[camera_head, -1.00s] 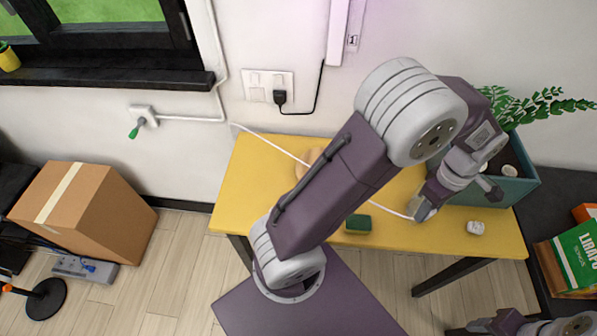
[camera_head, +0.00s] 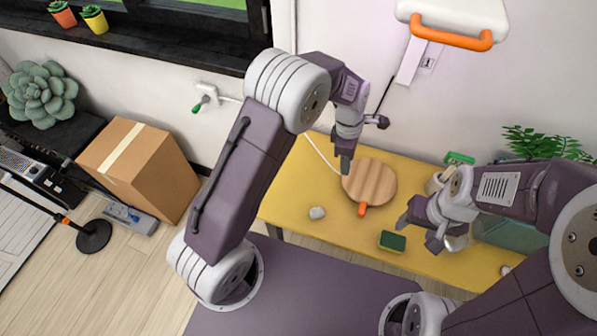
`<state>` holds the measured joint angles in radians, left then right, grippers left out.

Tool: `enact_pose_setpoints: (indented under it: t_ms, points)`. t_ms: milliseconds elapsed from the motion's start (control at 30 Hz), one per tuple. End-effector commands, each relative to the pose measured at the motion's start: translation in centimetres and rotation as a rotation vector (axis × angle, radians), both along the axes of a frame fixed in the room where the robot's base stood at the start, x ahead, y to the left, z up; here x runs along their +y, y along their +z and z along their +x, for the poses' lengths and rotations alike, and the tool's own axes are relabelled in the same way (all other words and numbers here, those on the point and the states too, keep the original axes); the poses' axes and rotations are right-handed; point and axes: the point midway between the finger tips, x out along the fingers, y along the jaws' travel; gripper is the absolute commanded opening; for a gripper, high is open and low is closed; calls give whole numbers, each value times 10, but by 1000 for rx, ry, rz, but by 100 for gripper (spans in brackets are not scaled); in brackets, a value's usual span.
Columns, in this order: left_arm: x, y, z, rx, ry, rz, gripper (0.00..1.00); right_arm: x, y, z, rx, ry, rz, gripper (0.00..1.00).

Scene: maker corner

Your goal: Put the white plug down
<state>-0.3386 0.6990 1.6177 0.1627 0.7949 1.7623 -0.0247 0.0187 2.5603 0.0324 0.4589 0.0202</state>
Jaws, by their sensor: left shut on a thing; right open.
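My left gripper (camera_head: 345,163) is over the back part of the yellow table (camera_head: 288,205), just left of the round wooden board. It points down and is shut at the end of a white cable (camera_head: 319,153) that comes from the wall side. The white plug at that cable end is mostly hidden by the fingers; I cannot tell whether it touches the table. My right gripper (camera_head: 418,232) is open above the table's right half, near the green sponge, with nothing seen between its fingers.
The round wooden board (camera_head: 372,181) has an orange handle. A green sponge (camera_head: 392,241) and a small white object (camera_head: 317,213) lie near the front edge. A planter (camera_head: 510,240) stands at right, partly behind my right arm. Bare table shows left of the board.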

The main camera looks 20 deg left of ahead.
Motion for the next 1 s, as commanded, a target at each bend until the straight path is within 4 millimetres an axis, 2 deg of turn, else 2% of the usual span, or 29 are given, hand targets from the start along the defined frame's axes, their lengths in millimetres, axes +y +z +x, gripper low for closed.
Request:
enact_pose_setpoints:
  t_ms: [133,400,533,767,900,1000]
  points:
    - [12,-7,1,3,5,-1,0,0,1,0,0,0,0,58]
    - [86,-51,9,4,9,-1,0,0,8,0,0,0,0,58]
    - [109,-65,13,3,4,-1,0,0,10,0,0,0,0,58]
    - [117,-74,14,0,-1,-1,0,0,11,0,0,0,0,58]
    - [116,-99,13,4,1,-1,0,0,14,0,0,0,0,58]
    - [116,-110,13,2,0,-1,0,0,15,0,0,0,0,58]
